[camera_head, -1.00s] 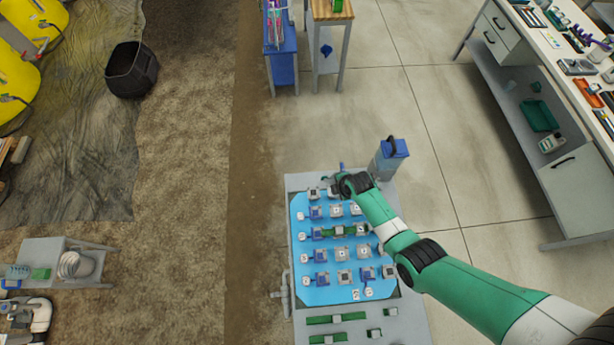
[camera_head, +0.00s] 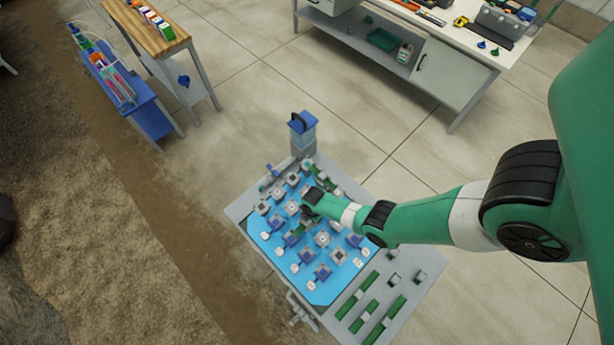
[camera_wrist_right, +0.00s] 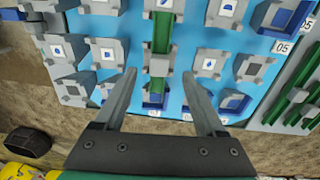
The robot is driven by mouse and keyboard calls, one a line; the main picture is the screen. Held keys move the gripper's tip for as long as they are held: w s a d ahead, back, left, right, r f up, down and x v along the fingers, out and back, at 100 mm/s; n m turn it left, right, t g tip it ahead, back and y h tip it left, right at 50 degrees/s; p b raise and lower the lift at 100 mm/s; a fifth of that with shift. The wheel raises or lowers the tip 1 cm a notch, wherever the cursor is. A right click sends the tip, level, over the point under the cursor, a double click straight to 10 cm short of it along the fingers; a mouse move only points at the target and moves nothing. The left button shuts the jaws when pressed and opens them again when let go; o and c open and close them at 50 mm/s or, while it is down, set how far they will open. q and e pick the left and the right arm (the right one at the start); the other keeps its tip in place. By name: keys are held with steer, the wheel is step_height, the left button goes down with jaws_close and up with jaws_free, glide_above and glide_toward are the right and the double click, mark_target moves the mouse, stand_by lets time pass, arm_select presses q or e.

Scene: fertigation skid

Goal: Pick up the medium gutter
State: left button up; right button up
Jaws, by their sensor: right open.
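Several green gutters of differing lengths are in view; I cannot tell for certain which is the medium one. One gutter (camera_wrist_right: 161,33) lies on the blue panel (camera_wrist_right: 212,22), running through grey blocks, in the right wrist view. My right gripper (camera_wrist_right: 160,76) is open and empty, its fingers apart on either side of a grey block at the near end of that gutter. In the head view my right gripper (camera_head: 308,208) is over the panel, and its wrist hides part of that gutter. More gutters (camera_head: 358,296) lie on the grey deck. My left gripper is out of view.
Grey and blue blocks with white labels stand in rows on the panel, close around the gripper. A grey post with a blue top (camera_head: 303,133) rises at the skid's back corner. A workbench (camera_head: 440,60) stands behind, with open floor between.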

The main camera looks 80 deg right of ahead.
steer(key=f+b, duration=0.1)
steer(key=f, duration=0.1)
steer(key=f+b, duration=0.3)
steer(key=f, duration=0.1)
steer(key=shift+w+f, duration=0.2)
steer(key=shift+w, duration=0.15)
steer(key=shift+r, duration=0.1)
steer(key=shift+c, duration=0.3)
jaws_close()
